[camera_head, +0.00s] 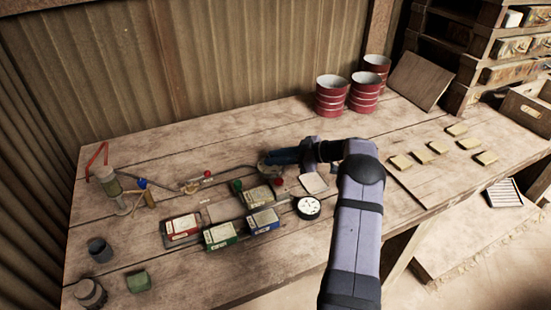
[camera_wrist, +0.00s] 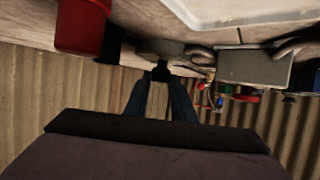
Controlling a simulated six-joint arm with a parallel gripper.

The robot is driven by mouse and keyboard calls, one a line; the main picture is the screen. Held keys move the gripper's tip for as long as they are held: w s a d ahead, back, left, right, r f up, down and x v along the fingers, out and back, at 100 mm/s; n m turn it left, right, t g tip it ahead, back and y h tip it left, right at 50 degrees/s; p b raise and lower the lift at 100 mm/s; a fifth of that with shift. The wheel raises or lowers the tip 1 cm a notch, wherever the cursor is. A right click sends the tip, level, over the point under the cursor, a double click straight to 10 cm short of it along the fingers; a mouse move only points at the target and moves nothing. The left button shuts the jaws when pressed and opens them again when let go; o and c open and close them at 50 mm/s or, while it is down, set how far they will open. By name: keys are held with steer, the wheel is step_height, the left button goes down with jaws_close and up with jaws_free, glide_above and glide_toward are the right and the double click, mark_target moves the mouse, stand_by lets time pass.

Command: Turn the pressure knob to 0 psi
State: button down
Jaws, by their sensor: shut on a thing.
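My gripper (camera_head: 272,158) reaches left over the back of the tile press on the bench. In the wrist view its two fingers (camera_wrist: 160,82) are closed around a small dark knob (camera_wrist: 160,73), which looks like the pressure knob. In the head view my gripper mostly hides the knob. A round white-faced gauge (camera_head: 307,207) stands in front of my gripper; its reading is too small to make out.
A red knob (camera_head: 279,182) and a green knob (camera_head: 236,186) sit close to my gripper. Red, green and blue boxes (camera_head: 220,235) stand in front. Red-striped cans (camera_head: 331,95) stand behind to the right. Tan tiles (camera_head: 437,147) lie on a board at right.

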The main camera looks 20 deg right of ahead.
steer(key=shift+w+d+n+g+y+b, duration=0.1)
steer(key=shift+n+g+y+b, duration=0.55)
steer(key=shift+n+b, duration=0.2)
steer(key=c, duration=1.5)
jaws_free()
steer(key=shift+b+v, duration=0.95)
steer(key=shift+v, duration=2.75)
steer(key=shift+r, duration=0.1)
